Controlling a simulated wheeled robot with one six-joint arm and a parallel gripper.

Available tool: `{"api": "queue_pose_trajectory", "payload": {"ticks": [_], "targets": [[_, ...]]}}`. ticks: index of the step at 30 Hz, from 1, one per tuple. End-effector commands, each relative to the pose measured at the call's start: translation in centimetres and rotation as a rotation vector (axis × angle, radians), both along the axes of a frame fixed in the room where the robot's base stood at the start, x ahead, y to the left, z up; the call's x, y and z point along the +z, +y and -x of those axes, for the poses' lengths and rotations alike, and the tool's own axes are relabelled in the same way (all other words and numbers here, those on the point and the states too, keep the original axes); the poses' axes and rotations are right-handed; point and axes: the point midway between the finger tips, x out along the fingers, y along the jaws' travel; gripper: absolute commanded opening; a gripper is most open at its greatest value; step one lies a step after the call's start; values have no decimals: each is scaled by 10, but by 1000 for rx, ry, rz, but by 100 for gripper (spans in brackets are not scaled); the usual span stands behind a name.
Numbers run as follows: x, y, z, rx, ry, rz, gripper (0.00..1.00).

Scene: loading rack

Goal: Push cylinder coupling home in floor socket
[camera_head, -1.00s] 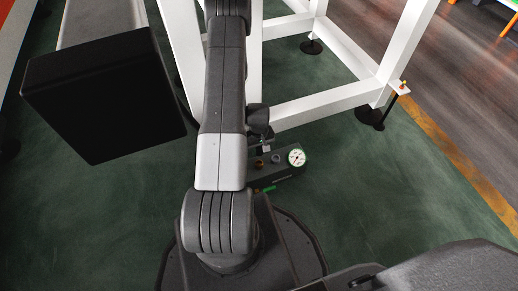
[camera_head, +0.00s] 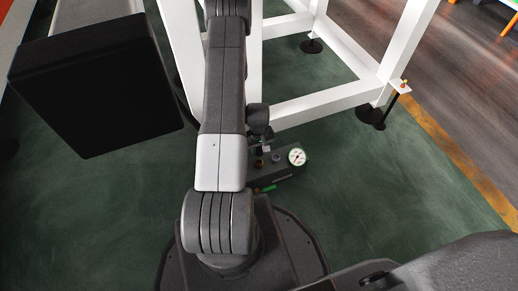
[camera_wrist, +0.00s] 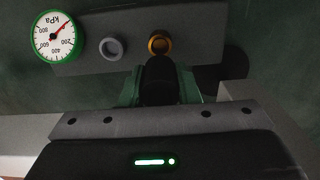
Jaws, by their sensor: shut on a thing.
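The grey floor block (camera_wrist: 205,50) lies on the green floor and carries a round white kPa gauge (camera_wrist: 60,37), a grey socket (camera_wrist: 112,48) and a brass-ringed socket (camera_wrist: 159,44). My gripper (camera_wrist: 158,88) has green fingers shut on a dark cylinder coupling (camera_wrist: 160,75). The coupling's far end lines up with the brass-ringed socket and appears at its near edge; I cannot tell how deep it sits. In the head view the block (camera_head: 287,170) and gauge (camera_head: 297,156) show right of my arm, which hides much of the area.
A white rack frame (camera_head: 330,104) stands just behind the block, with dark round feet (camera_head: 370,115). Open green floor lies right of the block, up to a yellow line (camera_head: 460,150). A thin post with a small plate (camera_head: 400,87) stands by the rack's right corner.

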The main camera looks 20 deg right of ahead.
Motion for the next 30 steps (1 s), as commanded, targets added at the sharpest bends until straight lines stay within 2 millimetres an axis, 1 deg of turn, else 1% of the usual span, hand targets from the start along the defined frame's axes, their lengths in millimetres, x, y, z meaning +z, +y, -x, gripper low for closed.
{"api": "queue_pose_trajectory", "payload": {"ticks": [30], "targets": [[-27,0,0,0,0,0,6]]}}
